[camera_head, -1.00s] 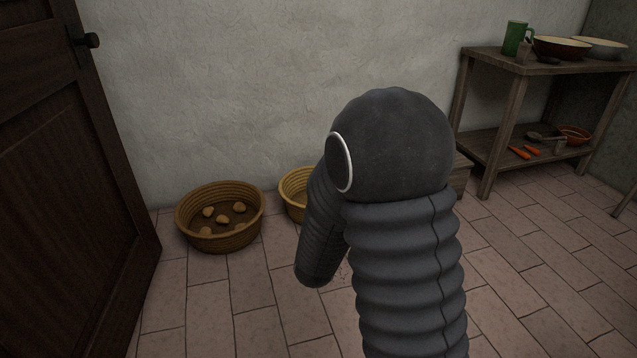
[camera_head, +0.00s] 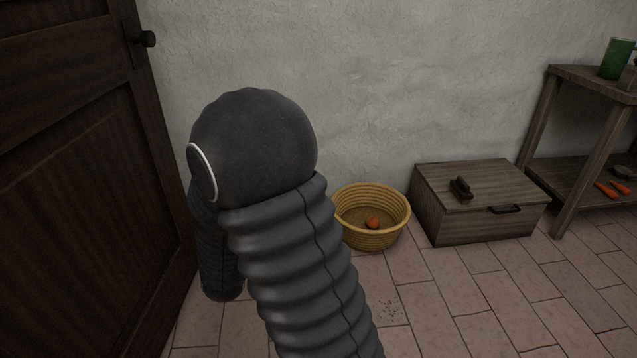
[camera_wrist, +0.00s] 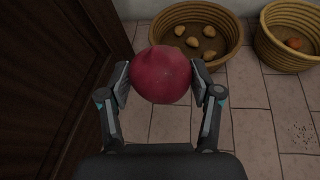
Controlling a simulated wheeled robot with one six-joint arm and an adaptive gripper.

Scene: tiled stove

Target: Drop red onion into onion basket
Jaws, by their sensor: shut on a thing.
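The red onion (camera_wrist: 160,74) is round and dark red. My gripper (camera_wrist: 160,82) is shut on it, one finger on each side, in the wrist view. Beyond it is a brown woven basket (camera_wrist: 236,48) holding several potato-like pieces, partly hidden by the onion. To its right is a yellow woven basket (camera_wrist: 268,47) with one orange-brown round item (camera_wrist: 294,43) inside, probably an onion. In the head view the yellow basket (camera_head: 372,239) stands on the floor against the wall, with the orange-brown item (camera_head: 373,222) in it. There my arm hides the gripper, the red onion and the brown basket.
A dark wooden door (camera_head: 80,180) stands close on the left. A lidded wooden box (camera_head: 475,215) with a brush-like object (camera_head: 460,187) on top stands right of the yellow basket. A wooden shelf (camera_head: 590,76) is at the far right.

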